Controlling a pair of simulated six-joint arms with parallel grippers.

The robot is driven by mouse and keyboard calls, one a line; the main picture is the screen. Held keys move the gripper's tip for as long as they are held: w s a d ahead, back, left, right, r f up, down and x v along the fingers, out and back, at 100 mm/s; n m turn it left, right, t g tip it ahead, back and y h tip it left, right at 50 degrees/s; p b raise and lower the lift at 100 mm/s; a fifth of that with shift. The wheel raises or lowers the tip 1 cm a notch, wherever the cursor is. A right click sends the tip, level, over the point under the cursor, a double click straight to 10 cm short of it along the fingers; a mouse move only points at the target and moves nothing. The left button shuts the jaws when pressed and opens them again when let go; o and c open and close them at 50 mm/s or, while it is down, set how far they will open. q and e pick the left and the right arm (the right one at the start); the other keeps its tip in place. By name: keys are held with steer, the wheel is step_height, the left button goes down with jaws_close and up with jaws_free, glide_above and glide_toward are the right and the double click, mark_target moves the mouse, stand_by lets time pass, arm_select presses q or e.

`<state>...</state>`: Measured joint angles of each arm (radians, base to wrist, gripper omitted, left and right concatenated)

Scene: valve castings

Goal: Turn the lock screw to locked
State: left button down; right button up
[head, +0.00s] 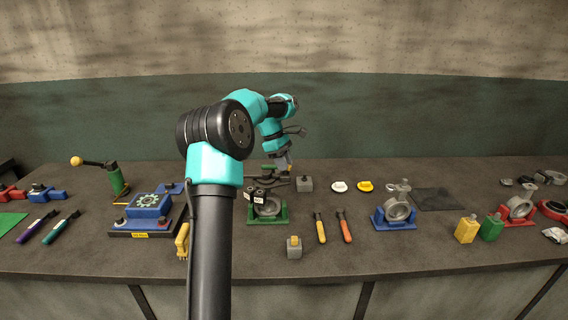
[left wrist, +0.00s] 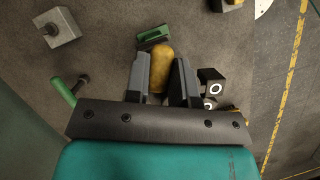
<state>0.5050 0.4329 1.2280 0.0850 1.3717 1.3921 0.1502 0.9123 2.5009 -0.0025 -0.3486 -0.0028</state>
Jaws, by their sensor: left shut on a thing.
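My left arm reaches over the middle of the bench in the head view, with its left gripper (head: 284,165) low near the bench's back. In the left wrist view the left gripper (left wrist: 160,82) is shut on a rounded yellow piece (left wrist: 160,66), held between the two dark fingers. I cannot tell whether this piece is the lock screw. A small green block (left wrist: 153,36) lies just beyond the fingertips. Black blocks with white rings (left wrist: 211,82) sit close beside the right finger. A green fixture (head: 268,217) with a grey ring casting stands in front of the gripper. My right gripper is out of view.
A grey block with a knob (head: 304,184) stands right of the gripper. A blue fixture (head: 394,222) stands farther right. A blue dial unit (head: 148,205) and a green lever post (head: 116,180) stand left. Orange (head: 344,227) and yellow (head: 320,228) handled tools lie in front.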

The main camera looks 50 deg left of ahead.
arm_select(q)
steer(key=m+g, duration=0.1)
steer(key=m, duration=0.3)
steer(key=shift+w+m+g, duration=0.1)
steer(key=shift+m+g, duration=0.2)
steer(key=shift+g, duration=0.1)
steer(key=m+g, duration=0.1)
steer(key=m, duration=0.2)
steer(key=shift+m, duration=0.4)
steer(key=m+g, duration=0.1)
steer(key=m, duration=0.2)
steer(key=shift+w+m+g+y, duration=0.1)
steer(key=shift+m+g+y, duration=0.2)
steer(key=shift+y, duration=0.1)
steer(key=m+g+y, duration=0.1)
steer(key=m, duration=0.3)
steer(key=shift+r+m, duration=0.1)
steer(key=shift+m, duration=0.2)
steer(key=m+y, duration=0.1)
steer(key=m, duration=0.2)
steer(key=m+y, duration=0.2)
steer(key=m, duration=0.2)
steer(key=shift+d+g, duration=0.15)
steer(key=shift+g, duration=0.15)
steer(key=m+y, duration=0.1)
steer(key=m, duration=0.2)
steer(key=m+t+y, duration=0.1)
steer(key=m, duration=0.2)
steer(key=shift+m, duration=0.4)
